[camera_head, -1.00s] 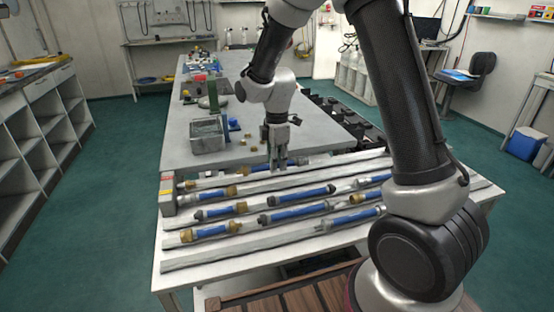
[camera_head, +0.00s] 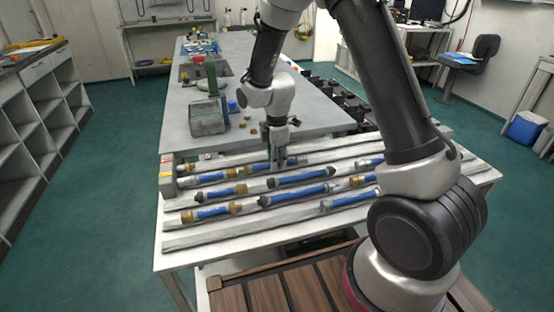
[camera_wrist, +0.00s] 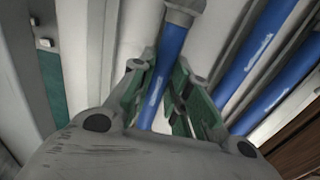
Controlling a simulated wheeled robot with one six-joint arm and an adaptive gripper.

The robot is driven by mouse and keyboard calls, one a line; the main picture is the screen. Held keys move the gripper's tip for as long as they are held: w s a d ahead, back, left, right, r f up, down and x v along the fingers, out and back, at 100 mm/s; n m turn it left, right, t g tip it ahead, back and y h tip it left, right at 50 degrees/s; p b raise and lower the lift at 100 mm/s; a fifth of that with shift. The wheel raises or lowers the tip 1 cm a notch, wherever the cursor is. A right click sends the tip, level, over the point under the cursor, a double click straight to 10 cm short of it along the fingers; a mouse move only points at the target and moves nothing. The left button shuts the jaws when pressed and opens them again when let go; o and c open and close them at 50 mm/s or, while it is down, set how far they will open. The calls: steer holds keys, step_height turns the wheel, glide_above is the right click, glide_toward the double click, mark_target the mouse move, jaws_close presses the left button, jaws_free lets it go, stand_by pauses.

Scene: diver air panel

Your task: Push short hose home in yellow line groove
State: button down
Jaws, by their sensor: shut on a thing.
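My gripper (camera_head: 279,164) points down over the far rows of the hose rack. In the wrist view its green-padded fingers (camera_wrist: 170,95) sit on both sides of a blue hose (camera_wrist: 170,60) and are shut on it. A grey metal fitting (camera_wrist: 184,8) caps the hose's far end; its near end is hidden by my gripper. The hose lies along a pale rail, roughly in line with it. Whether it is fully seated in the groove cannot be told. A small yellow mark shows on the grey block (camera_head: 167,172) at the rack's left end.
Several other blue hoses with brass or dark fittings lie in nearer rows, such as one hose (camera_head: 300,177) just in front and another hose (camera_head: 212,212) front left. A grey bin (camera_head: 207,118) stands on the bench behind. Small brass parts (camera_head: 253,127) lie beside it.

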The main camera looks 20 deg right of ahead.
steer(key=shift+a, duration=1.15)
steer(key=c, duration=1.3)
jaws_free()
steer(key=shift+r, duration=0.1)
step_height(320, 180, up, 12)
steer(key=shift+f, duration=0.1)
